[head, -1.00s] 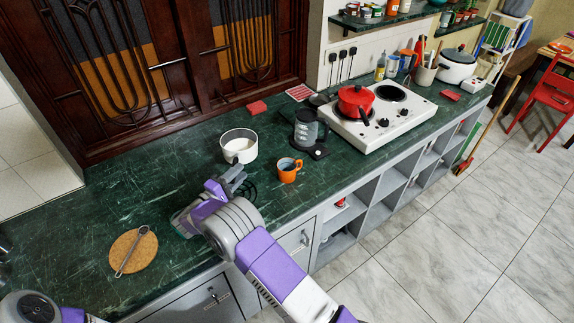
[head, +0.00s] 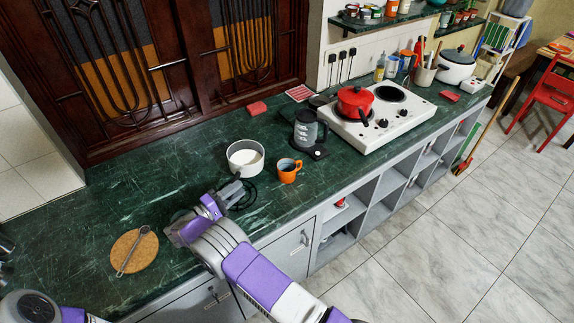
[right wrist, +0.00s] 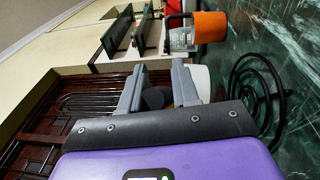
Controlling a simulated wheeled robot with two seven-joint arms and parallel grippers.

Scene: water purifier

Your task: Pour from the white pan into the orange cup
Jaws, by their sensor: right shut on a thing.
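The white pan (head: 245,158) shows in the head view with its mouth up and white inside. It appears tilted slightly toward the front. My right gripper (head: 237,183) is at the pan's front side, shut on its handle. In the right wrist view the dark handle (right wrist: 156,98) sits between my fingers, with a white part of the pan (right wrist: 200,80) behind them. The orange cup (head: 287,170) stands upright on the counter, just right of the pan and apart from it. It also shows in the right wrist view (right wrist: 209,30). My left gripper is out of view.
A black wire coil (head: 243,196) lies on the green counter near my right gripper. A grey kettle (head: 306,131) stands behind the cup, left of the stove (head: 378,124) with a red pot (head: 355,102). A cork mat (head: 134,252) holds a utensil.

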